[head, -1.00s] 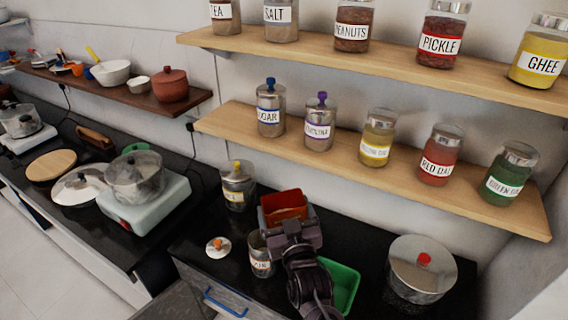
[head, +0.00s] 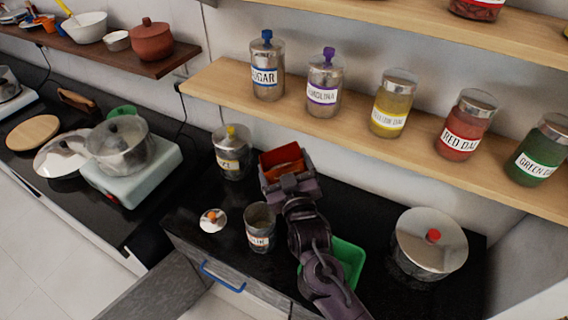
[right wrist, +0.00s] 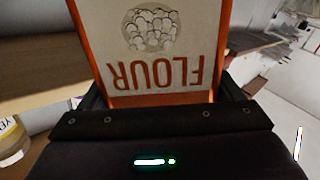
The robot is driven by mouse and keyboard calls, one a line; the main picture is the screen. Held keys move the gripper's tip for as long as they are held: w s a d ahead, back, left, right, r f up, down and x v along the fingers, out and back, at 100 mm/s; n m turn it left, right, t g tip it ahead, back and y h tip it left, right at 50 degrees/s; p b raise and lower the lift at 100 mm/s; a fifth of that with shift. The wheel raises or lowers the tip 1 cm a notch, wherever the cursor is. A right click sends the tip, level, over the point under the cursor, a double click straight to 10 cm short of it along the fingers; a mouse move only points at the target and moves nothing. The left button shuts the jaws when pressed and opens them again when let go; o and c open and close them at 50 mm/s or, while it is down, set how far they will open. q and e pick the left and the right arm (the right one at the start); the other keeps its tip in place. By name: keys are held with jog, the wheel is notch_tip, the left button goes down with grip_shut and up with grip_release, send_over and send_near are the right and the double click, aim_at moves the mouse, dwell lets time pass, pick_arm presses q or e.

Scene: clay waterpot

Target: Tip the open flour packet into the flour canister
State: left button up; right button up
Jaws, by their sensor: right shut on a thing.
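The flour packet (head: 283,160) is red-orange, with its open top showing in the head view. My right gripper (head: 287,178) is shut on it, behind and right of the open canister. In the right wrist view the packet's white face (right wrist: 160,45) reads FLOUR upside down, between the fingers of my right gripper (right wrist: 160,92). The flour canister (head: 260,230) stands open on the black counter, its label partly readable. A small round lid with an orange knob (head: 213,220) lies left of it. My left gripper is out of view.
A lidded canister with a yellow knob (head: 231,155) stands behind the open one. A green tray (head: 349,260) lies partly under my right arm. A steel pot with a red knob (head: 430,243) is at right. A wooden shelf (head: 215,84) with jars overhangs the back.

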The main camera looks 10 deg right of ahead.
jog(key=shift+s+f+n+b, duration=0.35)
jog(key=shift+f+n+b, duration=0.25)
jog(key=shift+f, duration=0.1)
jog(key=shift+w+d+f+n+b, duration=0.1)
jog(key=shift+w+f+n+b, duration=0.1)
jog(key=shift+f+n+b, duration=0.45)
jog(key=shift+d+f+n+b, duration=0.1)
jog(key=shift+f+n+b, duration=1)
jog(key=shift+f, duration=0.9)
jog(key=shift+r, duration=0.1)
jog(key=shift+s, duration=0.1)
jog(key=shift+f+n+p, duration=0.45)
jog(key=shift+f+n, duration=0.25)
jog(key=shift+n, duration=0.25)
jog(key=shift+f+n+p, duration=0.1)
jog(key=shift+n+p, duration=0.35)
jog(key=shift+n, duration=0.25)
